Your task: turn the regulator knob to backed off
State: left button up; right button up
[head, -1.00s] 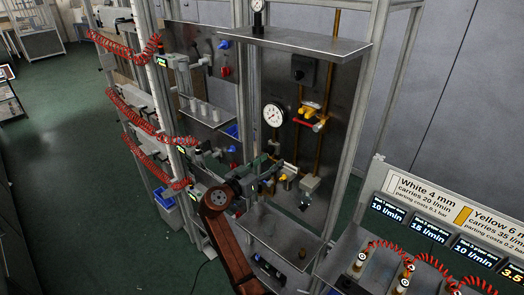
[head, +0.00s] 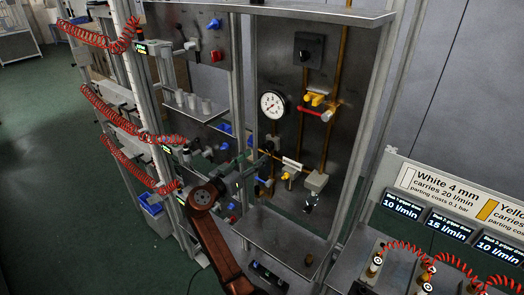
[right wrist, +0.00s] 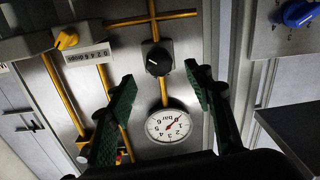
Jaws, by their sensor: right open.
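The regulator knob (right wrist: 158,62), round and black with a white mark, sits on a brass pipe in the right wrist view. A round white pressure gauge (right wrist: 168,127) is below it in that picture; the gauge also shows in the head view (head: 272,105). My right gripper (right wrist: 160,77) has green-padded fingers spread apart with nothing between the pads. The knob lies ahead, between the fingertips in the picture; I see no contact. In the head view my right gripper (head: 256,166) is in front of the panel below the gauge, and I cannot make out the knob clearly there. My left gripper is not in view.
A counter box (right wrist: 88,57) and a yellow valve handle (right wrist: 67,39) are left of the knob in the wrist view. A blue handle (right wrist: 299,13) is at the right. In the head view a metal shelf (head: 285,245) lies below the gripper.

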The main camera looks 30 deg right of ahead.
aim_at(265, 148)
jog(key=shift+p+x, duration=0.7)
jog(key=shift+x, duration=2.4)
jog(key=c, duration=1.2)
